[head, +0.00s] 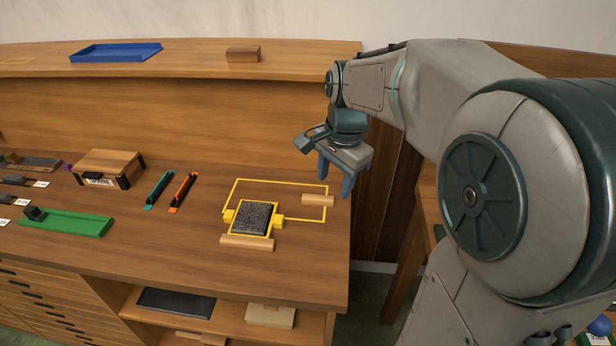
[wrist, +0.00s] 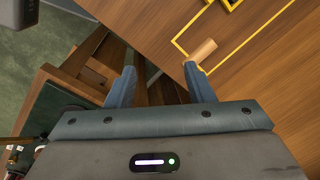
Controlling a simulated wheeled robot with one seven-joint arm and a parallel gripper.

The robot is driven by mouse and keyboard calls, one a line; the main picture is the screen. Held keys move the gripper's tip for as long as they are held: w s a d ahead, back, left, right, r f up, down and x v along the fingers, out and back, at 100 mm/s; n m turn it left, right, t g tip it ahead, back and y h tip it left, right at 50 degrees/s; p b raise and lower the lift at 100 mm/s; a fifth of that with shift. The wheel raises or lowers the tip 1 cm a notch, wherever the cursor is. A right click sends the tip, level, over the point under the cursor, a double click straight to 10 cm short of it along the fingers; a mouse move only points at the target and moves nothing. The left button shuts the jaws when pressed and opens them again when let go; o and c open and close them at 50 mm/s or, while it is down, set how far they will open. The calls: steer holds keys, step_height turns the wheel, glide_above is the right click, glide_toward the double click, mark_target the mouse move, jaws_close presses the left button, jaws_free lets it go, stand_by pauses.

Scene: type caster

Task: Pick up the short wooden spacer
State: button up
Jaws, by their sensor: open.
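The short wooden spacer (head: 318,200) is a small light wood block. It lies on the workbench at the right side of a yellow outline, near the bench's right edge. In the wrist view the spacer (wrist: 204,50) shows just beyond the tip of the right-hand finger. My gripper (head: 335,182) is open and empty, above and slightly right of the spacer. Its two fingers (wrist: 159,68) point down, with the bench edge and the gap beside it between them in the wrist view.
A longer wooden strip (head: 247,243) lies in front of a dark textured block (head: 254,217) in a yellow holder. Orange (head: 183,192) and teal (head: 159,190) tools, a green tray (head: 66,222) and a wooden box (head: 108,168) stand left. A raised shelf (head: 200,64) runs behind.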

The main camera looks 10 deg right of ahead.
mark_target(318, 198)
steer(key=w+f+m+g, duration=0.1)
steer(key=w+f+m, duration=0.1)
steer(key=w+m, duration=0.85)
steer(key=shift+n+h, duration=0.3)
steer(key=shift+n, duration=0.05)
steer(key=f, duration=0.4)
steer(key=w+f+p, duration=0.1)
steer(key=f, duration=0.4)
steer(key=w+f, duration=0.1)
steer(key=f, duration=0.4)
steer(key=shift+a, duration=0.1)
jaws_close()
